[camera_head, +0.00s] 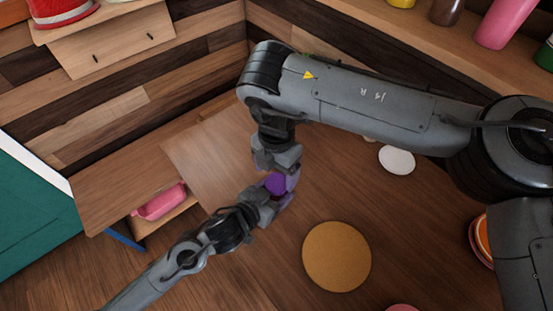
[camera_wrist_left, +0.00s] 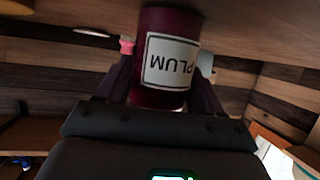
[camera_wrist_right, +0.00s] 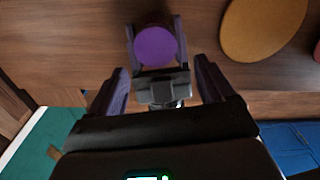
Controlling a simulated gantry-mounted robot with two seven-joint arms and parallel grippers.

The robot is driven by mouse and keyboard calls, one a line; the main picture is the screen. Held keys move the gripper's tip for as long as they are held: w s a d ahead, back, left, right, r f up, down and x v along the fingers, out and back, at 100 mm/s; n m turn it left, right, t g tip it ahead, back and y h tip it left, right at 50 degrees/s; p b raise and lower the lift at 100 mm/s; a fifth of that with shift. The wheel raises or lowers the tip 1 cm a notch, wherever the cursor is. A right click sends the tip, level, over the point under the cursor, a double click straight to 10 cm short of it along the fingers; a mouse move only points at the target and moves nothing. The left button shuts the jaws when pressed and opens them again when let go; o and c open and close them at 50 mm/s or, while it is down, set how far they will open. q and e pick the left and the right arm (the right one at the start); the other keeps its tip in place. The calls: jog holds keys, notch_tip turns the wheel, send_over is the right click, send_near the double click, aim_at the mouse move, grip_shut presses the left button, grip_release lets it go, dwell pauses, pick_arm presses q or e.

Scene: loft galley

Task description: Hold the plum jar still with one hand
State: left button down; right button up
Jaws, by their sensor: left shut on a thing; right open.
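The plum jar has a purple lid (camera_head: 275,183) and stands on the wooden counter; much of it is hidden by my grippers in the head view. In the left wrist view the dark red jar (camera_wrist_left: 165,25) shows a white PLUM label, upside down. My left gripper (camera_head: 281,191) is shut on the jar, one finger on each side. My right gripper (camera_wrist_right: 160,65) is open and points down from above. The right wrist view shows the round lid (camera_wrist_right: 155,46) between the left fingers, ahead of the open right fingers. I see no right finger touching the lid.
A round cork mat (camera_head: 337,257) lies right of the jar. A white disc (camera_head: 397,160) and a stack of orange-rimmed plates (camera_head: 477,240) are farther right. A pink container (camera_head: 160,202) sits low at the left. A shelf with bottles (camera_head: 505,22) runs along the top right.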

aim_at(277, 182)
jog(key=shift+r+n, duration=0.3)
jog(key=shift+n, duration=0.3)
jog(key=shift+w+d+r+n+t, duration=0.1)
jog(key=shift+w+r+n+t, duration=0.1)
jog(key=shift+r, duration=0.35)
jog(key=shift+w+r+n+t, duration=0.1)
jog(key=shift+w+r+n, duration=0.1)
jog(key=shift+r, duration=0.35)
jog(key=shift+f, duration=0.15)
jog(key=shift+f, duration=3.85)
